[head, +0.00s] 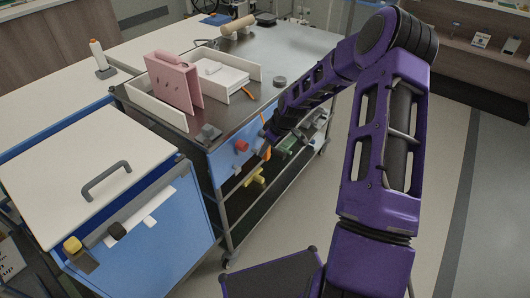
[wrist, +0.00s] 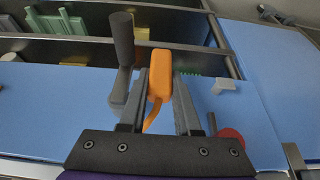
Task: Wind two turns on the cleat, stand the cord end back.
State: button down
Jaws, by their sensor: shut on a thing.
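My gripper (wrist: 160,100) is shut on the orange cord end (wrist: 160,62), a block-like piece between the two fingers. An orange cord tail curves down from it toward the gripper's base. In the head view my gripper (head: 268,136) is at the blue side panel of the cart, with orange (head: 266,152) showing just below it. A dark grey post (wrist: 123,42) on a grey base stands close left of the fingers in the wrist view. I cannot tell whether it is part of the cleat. No turns of cord are visible around it.
A red knob (head: 242,146) sticks out beside my gripper; it also shows in the wrist view (wrist: 231,138). A small pale bracket (wrist: 223,87) is on the blue panel (wrist: 50,100). A pink box (head: 172,80) and white tray (head: 150,101) stand on the cart top. A yellow item (head: 255,178) is lower down.

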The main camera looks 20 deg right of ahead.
jog(key=shift+s+a+r, duration=0.25)
jog(key=shift+a+r, duration=0.1)
jog(key=shift+r, duration=0.05)
jog(key=s+d, duration=0.1)
jog(key=s, duration=0.1)
jog(key=s+d+p, duration=0.2)
jog(key=s+d, duration=0.1)
jog(key=shift+s, duration=0.35)
